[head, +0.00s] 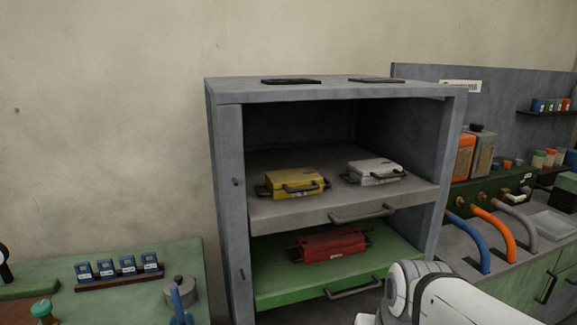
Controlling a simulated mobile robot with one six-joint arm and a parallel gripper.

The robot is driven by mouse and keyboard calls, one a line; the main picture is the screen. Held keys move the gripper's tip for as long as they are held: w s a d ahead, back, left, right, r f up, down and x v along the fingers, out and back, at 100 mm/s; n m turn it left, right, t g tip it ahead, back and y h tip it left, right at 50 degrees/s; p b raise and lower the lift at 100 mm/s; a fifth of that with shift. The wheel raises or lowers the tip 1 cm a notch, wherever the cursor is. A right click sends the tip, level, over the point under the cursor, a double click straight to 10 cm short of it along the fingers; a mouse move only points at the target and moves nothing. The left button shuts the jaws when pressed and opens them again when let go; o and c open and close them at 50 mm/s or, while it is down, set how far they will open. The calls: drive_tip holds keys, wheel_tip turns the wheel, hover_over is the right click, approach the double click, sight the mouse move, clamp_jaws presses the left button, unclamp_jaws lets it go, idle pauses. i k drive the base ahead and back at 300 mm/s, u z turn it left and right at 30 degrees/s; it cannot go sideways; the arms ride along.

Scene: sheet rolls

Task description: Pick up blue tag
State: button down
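Several small blue tags with white labels stand in a row on a dark brown rack (120,282) on the green table at the lower left. They are the leftmost tag (84,271), a second tag (106,269), a third tag (128,265) and the rightmost tag (150,262). A small blue item (537,105) also sits on the dark wall shelf at the far right; I cannot tell whether it is a tag. My white arm shows at the bottom right, but my gripper is out of view.
A grey cabinet (230,190) holds yellow (295,183), white (375,172) and red (332,244) cases on pull-out shelves. A grey pot (180,290) stands right of the rack. Blue, orange and grey hoses (492,234) are on the right bench.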

sight(128, 269)
drive_tip(key=u, duration=1.4)
